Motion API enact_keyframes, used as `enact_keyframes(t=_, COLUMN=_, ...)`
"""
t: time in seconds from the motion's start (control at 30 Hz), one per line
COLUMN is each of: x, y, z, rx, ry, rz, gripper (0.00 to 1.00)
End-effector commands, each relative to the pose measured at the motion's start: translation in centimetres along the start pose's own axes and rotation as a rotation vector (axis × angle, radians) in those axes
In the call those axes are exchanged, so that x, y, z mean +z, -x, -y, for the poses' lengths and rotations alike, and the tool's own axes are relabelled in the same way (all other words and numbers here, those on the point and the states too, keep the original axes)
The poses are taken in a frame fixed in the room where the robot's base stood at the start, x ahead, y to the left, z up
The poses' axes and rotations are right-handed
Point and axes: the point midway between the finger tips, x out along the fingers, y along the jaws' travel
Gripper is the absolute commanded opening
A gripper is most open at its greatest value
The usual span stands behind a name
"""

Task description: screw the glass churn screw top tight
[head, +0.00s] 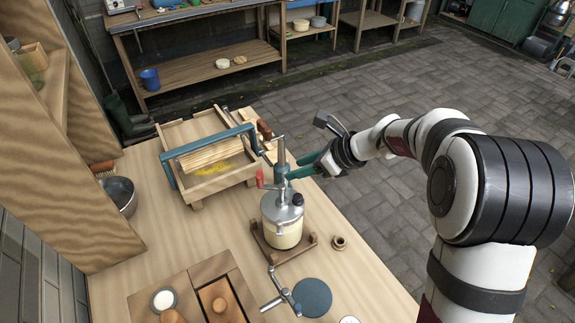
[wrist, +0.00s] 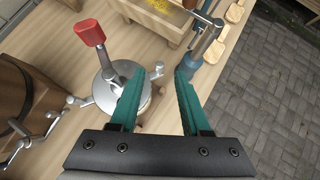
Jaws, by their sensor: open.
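The glass churn (head: 284,232) stands upright on a small wooden stand (head: 258,240). Its jar holds something cream-coloured. Its grey metal screw top (head: 282,208) sits on the jar and carries a crank with a red knob (head: 260,178). In the wrist view the screw top (wrist: 108,90) and the red knob (wrist: 89,32) show left of my fingers. My gripper (head: 291,174) has green fingers, which are apart and empty in the wrist view (wrist: 169,78). The left finger overlaps the lid's right edge in that view; I cannot tell whether it touches. Whether the top is tight cannot be seen.
A wooden tray with a blue-handled frame (head: 210,147) stands behind the churn. A metal bowl (head: 121,194) is at the left. A wooden box (head: 222,297), a dark round disc (head: 312,297) and a small wooden ring (head: 339,243) lie in front. Bench at right front is mostly clear.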

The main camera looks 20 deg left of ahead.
Motion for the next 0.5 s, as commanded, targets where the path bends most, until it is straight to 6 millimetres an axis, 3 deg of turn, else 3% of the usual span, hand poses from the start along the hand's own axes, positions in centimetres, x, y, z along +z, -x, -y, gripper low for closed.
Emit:
enact_keyframes(t=0.1, x=0.0, y=-2.8, z=-0.1, rx=0.003, ry=0.000, rz=-0.001, gripper=0.47)
enact_keyframes(t=0.2, x=0.0, y=-4.4, z=-0.1, rx=0.002, ry=0.001, rz=-0.001, gripper=0.47)
enact_keyframes(t=0.5, x=0.0, y=-5.9, z=0.0, rx=0.000, ry=0.002, rz=0.000, gripper=0.47)
